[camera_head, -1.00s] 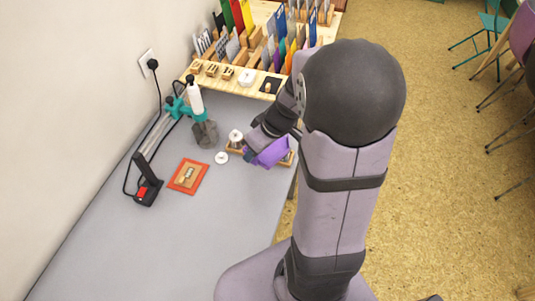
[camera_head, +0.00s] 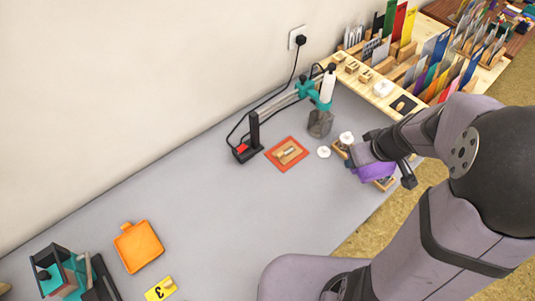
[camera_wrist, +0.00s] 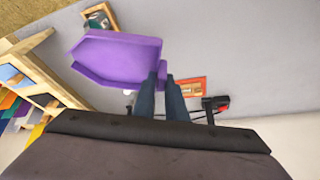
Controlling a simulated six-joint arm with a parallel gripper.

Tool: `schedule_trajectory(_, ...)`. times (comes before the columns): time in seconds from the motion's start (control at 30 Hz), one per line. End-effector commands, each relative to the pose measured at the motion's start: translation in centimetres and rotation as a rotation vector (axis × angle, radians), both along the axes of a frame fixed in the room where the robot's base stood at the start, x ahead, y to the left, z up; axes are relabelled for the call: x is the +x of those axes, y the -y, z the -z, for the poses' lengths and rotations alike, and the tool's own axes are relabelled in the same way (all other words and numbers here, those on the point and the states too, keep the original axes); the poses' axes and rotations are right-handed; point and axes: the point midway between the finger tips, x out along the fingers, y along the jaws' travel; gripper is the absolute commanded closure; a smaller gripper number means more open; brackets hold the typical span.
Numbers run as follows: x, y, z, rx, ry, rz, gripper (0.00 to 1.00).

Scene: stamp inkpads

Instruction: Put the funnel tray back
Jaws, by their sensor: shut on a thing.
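The purple funnel tray (camera_head: 374,173) is at the right of the grey table, low over or on a small wooden stand (camera_head: 385,184); I cannot tell whether they touch. My gripper (camera_head: 366,160) is shut on the tray's edge. In the wrist view, the tray (camera_wrist: 118,60) is wide and shallow, and its right edge is at the two dark fingertips (camera_wrist: 162,80). Part of the stand is hidden behind the tray and gripper.
A white-knobbed piece (camera_head: 346,138) stands beside the tray, with a white disc (camera_head: 323,152) to its left. An orange pad (camera_head: 138,246) is at lower left; mid-table is clear.

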Motion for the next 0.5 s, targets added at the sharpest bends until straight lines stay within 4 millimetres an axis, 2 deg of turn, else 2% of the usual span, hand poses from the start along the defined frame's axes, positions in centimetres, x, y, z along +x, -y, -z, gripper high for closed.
schedule_trajectory(0.17,1.7,-1.8,-0.2,-0.001,0.001,-0.014,1.00)
schedule_trajectory(0.27,3.3,-3.7,-0.5,-0.001,0.003,-0.019,1.00)
schedule_trajectory(0.5,7.5,-10.3,-1.4,-0.002,0.004,-0.017,1.00)
